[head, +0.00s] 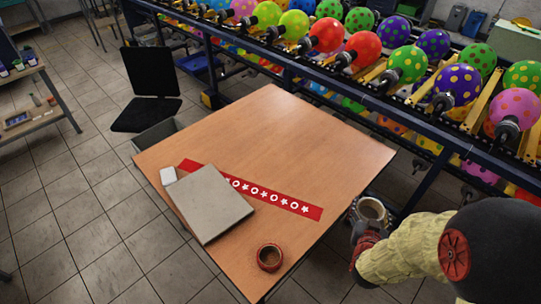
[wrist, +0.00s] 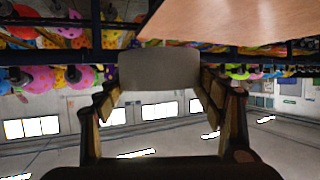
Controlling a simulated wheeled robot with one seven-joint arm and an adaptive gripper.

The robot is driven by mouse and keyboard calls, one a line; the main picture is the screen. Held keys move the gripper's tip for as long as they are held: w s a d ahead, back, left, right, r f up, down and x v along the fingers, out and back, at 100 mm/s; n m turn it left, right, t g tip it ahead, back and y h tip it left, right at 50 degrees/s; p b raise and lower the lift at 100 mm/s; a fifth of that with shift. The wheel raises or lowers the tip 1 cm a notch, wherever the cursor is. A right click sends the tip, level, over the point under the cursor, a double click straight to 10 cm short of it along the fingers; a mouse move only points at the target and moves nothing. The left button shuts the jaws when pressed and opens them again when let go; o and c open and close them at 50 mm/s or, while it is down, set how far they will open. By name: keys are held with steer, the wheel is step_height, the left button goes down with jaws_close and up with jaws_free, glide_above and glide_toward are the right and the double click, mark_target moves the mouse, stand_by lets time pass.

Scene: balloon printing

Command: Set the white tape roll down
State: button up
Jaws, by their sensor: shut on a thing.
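The white tape roll (head: 372,210) looks pale with a dark rim in the head view. My gripper (head: 366,222) is shut on it and holds it just off the right edge of the table (head: 335,150), beside the tabletop. In the wrist view, the roll (wrist: 160,70) is a plain greyish block between the two fingers of my gripper (wrist: 160,90). The tabletop (wrist: 220,22) shows above it there. The gap between roll and table height cannot be judged exactly.
A dark red tape roll (head: 269,257) lies near the table's front corner. A grey flat box (head: 208,203) partly covers a red banner with white stars (head: 285,201); a small white item (head: 168,176) is beside it. The table's far right is clear. A balloon rack (head: 300,60) stands behind.

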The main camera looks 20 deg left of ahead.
steer(key=shift+o, duration=0.2)
steer(key=s+a, duration=0.3)
steer(key=a, duration=0.5)
steer(key=shift+f+b, duration=0.45)
steer(key=s+a+f+b, duration=0.35)
steer(key=s+a, duration=0.95)
steer(key=s, duration=0.5)
steer(key=b, duration=0.5)
glide_above(295, 236)
steer(key=f, duration=1)
steer(key=shift+s, duration=0.4)
steer(key=shift+w+f, duration=0.2)
step_height(295, 236, down, 4)
steer(key=shift+w+r+b, duration=0.15)
steer(key=shift+r+b, duration=0.1)
steer(key=shift+b, duration=1)
steer(key=shift+r, duration=0.1)
